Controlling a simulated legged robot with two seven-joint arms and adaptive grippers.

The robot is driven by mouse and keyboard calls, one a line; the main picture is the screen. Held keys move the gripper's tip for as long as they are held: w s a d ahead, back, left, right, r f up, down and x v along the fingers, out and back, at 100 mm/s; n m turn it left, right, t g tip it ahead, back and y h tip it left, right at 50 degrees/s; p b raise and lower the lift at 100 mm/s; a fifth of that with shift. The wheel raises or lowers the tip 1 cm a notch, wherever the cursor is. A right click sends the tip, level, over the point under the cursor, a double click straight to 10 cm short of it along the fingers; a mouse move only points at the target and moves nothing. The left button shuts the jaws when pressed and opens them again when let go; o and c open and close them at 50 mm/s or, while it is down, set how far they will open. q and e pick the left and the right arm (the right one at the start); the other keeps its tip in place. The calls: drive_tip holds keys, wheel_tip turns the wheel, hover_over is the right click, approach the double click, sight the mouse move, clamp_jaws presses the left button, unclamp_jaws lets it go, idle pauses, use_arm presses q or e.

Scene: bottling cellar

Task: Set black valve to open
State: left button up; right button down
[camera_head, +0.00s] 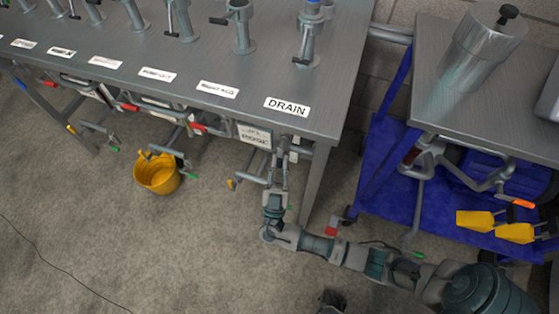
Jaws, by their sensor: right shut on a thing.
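My right gripper (278,172) reaches up from the lower right to the pipework under the table's right end, just below the DRAIN label (287,106). It is shut on a small part there, apparently a valve handle; the fingers hide its colour, and I cannot tell its setting. Black handles show on the tabletop fittings: one at the upper middle (219,21), one behind the DRAIN label (301,61). Another black knob (508,12) tops the metal cylinder at right. I cannot tell which is the task's black valve. My left gripper is not in view.
The grey table (130,52) carries several labelled pipe fittings, with red, yellow and green handles below. A yellow bucket (158,175) hangs or stands below it. The floor at lower left is clear except for a cable.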

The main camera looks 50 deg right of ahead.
drive_tip(key=c, duration=1.1)
unclamp_jaws()
drive_tip(key=shift+a, duration=0.1)
drive_tip(key=shift+f, duration=0.1)
drive_tip(key=v, duration=1.2)
